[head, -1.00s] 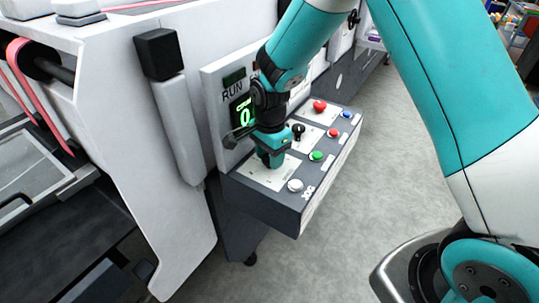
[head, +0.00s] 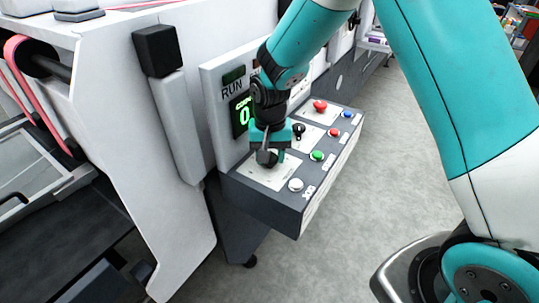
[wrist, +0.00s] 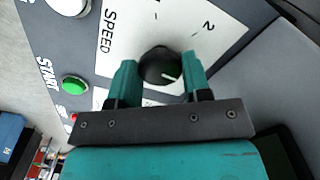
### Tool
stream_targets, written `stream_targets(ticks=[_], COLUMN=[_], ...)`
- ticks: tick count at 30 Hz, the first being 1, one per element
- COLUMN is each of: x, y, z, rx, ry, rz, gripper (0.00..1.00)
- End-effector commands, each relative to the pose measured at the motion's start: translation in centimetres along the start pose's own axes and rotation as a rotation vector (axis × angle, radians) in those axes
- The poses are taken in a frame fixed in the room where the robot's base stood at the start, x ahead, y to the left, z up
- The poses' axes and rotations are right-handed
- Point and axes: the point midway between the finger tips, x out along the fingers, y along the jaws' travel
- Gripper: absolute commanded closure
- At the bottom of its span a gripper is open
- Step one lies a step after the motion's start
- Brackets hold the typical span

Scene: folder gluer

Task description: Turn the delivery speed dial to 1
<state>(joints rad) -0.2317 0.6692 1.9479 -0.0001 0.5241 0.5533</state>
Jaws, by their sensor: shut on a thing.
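The speed dial (wrist: 157,65) is a round black knob with a white pointer mark, on a white plate (wrist: 120,35) printed SPEED. In the wrist view the pointer mark is toward the lower right of the knob, near my right finger. A 2 is printed at the upper right; other scale figures are hidden or unreadable. My gripper (wrist: 160,77) is shut on the dial, one finger on each side. In the head view my gripper (head: 270,155) points down onto the plate at the panel's near left and mostly hides the dial.
The dark control box (head: 270,201) also carries a white button (head: 295,184), a green button (head: 317,155), a red button (head: 334,132), a blue button (head: 347,114), a black selector (head: 298,130) and a red mushroom button (head: 319,105). A green-lit display (head: 242,114) stands behind.

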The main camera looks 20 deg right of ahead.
Motion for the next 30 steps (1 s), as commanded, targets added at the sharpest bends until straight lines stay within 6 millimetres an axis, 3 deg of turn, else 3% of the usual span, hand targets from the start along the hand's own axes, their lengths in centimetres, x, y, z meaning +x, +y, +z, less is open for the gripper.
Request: stream_targets(ticks=[30], x=[-0.03], y=[0.0], z=[0.05], rx=[-0.965], ry=[-0.002], rz=[0.0], gripper=[0.8])
